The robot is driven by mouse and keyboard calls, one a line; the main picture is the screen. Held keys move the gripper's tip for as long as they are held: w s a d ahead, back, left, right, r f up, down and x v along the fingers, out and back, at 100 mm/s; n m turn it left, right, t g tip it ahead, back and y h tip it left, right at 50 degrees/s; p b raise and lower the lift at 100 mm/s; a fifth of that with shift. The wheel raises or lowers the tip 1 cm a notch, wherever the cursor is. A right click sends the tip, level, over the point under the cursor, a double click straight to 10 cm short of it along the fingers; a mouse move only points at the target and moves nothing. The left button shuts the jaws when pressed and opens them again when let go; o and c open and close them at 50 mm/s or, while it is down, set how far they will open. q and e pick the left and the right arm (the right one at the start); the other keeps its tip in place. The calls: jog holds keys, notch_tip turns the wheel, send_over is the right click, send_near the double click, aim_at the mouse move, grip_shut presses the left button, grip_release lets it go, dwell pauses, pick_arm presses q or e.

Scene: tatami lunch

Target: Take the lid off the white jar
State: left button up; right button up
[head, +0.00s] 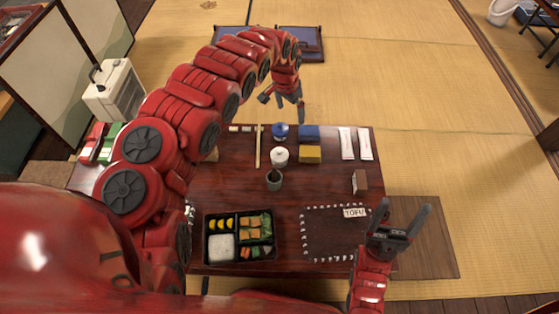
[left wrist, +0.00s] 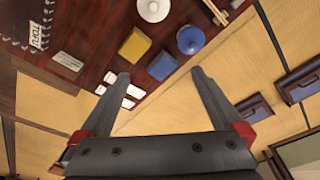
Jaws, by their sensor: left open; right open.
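The white jar (head: 279,155) stands on the dark table (head: 330,185), near the middle, with its white lid on top; from above it is a white disc with a small knob at the top edge of the left wrist view (left wrist: 153,8). My left gripper (head: 283,108) is open and empty, beyond the far edge of the table, behind the jar and the blue pot. Its spread fingers (left wrist: 160,73) show in the left wrist view, apart from the jar. My right gripper (head: 405,207) is open and empty at the table's near right corner.
A round blue pot (head: 281,131) stands just behind the jar, blue (head: 309,133) and yellow (head: 309,154) boxes to its right. Chopsticks (head: 258,146) lie left, a dark cup (head: 274,180) stands in front. A lunch box (head: 240,262) and dark mat (head: 325,232) lie nearer.

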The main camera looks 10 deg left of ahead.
pick_arm(q)
jog(key=s+a+g+y, duration=0.1)
jog(key=s+a+g, duration=0.1)
jog(key=s+a, duration=0.15)
jog(key=b, duration=0.4)
send_over(279, 151)
notch_tip(279, 151, down, 11)
jog(key=shift+w+r, duration=0.1)
jog(key=shift+f, duration=0.5)
notch_tip(279, 151, down, 5)
jog(key=b, duration=0.3)
jog(key=shift+f, duration=0.15)
jog(key=shift+c, duration=0.4)
jog(key=shift+r, duration=0.2)
jog(key=c, duration=1)
